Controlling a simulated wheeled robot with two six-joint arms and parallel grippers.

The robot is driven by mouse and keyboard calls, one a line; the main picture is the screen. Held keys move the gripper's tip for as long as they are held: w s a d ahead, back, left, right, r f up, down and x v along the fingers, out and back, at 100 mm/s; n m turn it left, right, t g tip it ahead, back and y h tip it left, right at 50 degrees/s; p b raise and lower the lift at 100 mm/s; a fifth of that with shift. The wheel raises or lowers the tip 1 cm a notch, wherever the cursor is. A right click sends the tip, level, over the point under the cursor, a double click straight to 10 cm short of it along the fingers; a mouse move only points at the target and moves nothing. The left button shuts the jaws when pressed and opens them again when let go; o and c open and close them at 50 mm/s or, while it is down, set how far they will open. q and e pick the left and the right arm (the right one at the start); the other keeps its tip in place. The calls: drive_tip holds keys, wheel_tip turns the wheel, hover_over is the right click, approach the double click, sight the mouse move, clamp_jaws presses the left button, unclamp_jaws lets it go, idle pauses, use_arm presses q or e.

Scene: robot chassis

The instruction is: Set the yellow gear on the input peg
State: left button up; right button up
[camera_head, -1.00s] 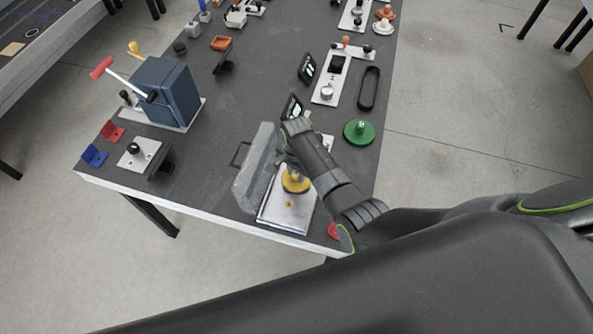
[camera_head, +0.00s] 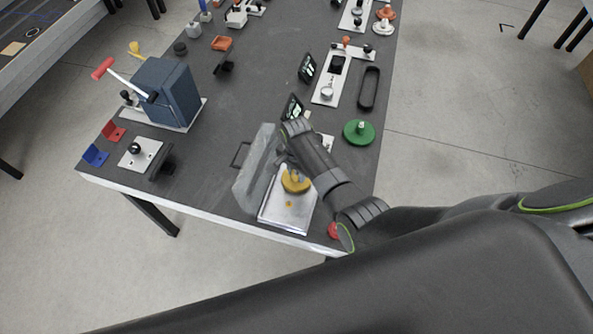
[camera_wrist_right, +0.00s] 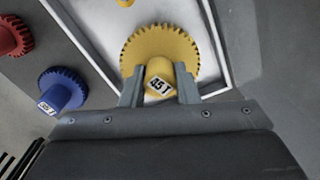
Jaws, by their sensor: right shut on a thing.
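The yellow gear (camera_head: 296,182) is over the white-edged tray-like base (camera_head: 283,218) at the near end of the table. In the right wrist view the gear (camera_wrist_right: 158,42) shows its toothed disc and a hub marked 45T. My right gripper (camera_wrist_right: 159,92) is shut on this hub, one finger on each side. In the head view the right gripper (camera_head: 291,166) is largely hidden behind its own wrist. I cannot make out the input peg, nor whether the gear touches the base. My left gripper is not in view.
A clear raised lid (camera_head: 257,168) stands along the base's left side. A blue gear (camera_wrist_right: 62,90) and a red gear (camera_wrist_right: 14,37) lie outside the base. A blue crank box (camera_head: 167,92) stands at left.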

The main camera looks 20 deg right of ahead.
drive_tip(key=shift+f, duration=0.6)
idle(0.6)
drive_tip(key=o, duration=0.8)
wheel_tip(320, 180, up, 3)
drive_tip(key=p, duration=0.3)
drive_tip(key=shift+r, duration=0.1)
wheel_tip(320, 180, up, 3)
drive_tip(key=shift+f+p, duration=0.2)
drive_tip(key=shift+p, duration=0.85)
drive_tip(key=shift+r, duration=2.65)
